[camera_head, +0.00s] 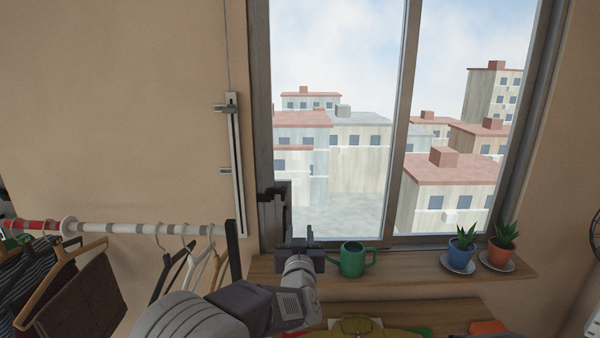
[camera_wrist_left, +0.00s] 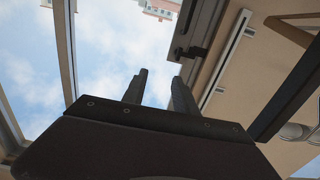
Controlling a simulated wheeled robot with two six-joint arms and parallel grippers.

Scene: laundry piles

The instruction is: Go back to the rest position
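My left gripper (camera_head: 299,238) is raised in front of the lower part of the window, just left of the green watering can. In the left wrist view its two fingers (camera_wrist_left: 160,78) stand apart with sky visible between them, so it is open and empty. The dark window handle (camera_head: 273,193) is on the frame just above and left of the gripper. My right gripper is not in view.
A green watering can (camera_head: 352,260) and two potted plants (camera_head: 462,242) (camera_head: 501,246) stand on the wooden sill (camera_head: 420,271). Clothes hang from a rail (camera_head: 140,228) at left. Folded cloth (camera_head: 357,326) lies below the sill. Window glass (camera_head: 330,150) is close ahead.

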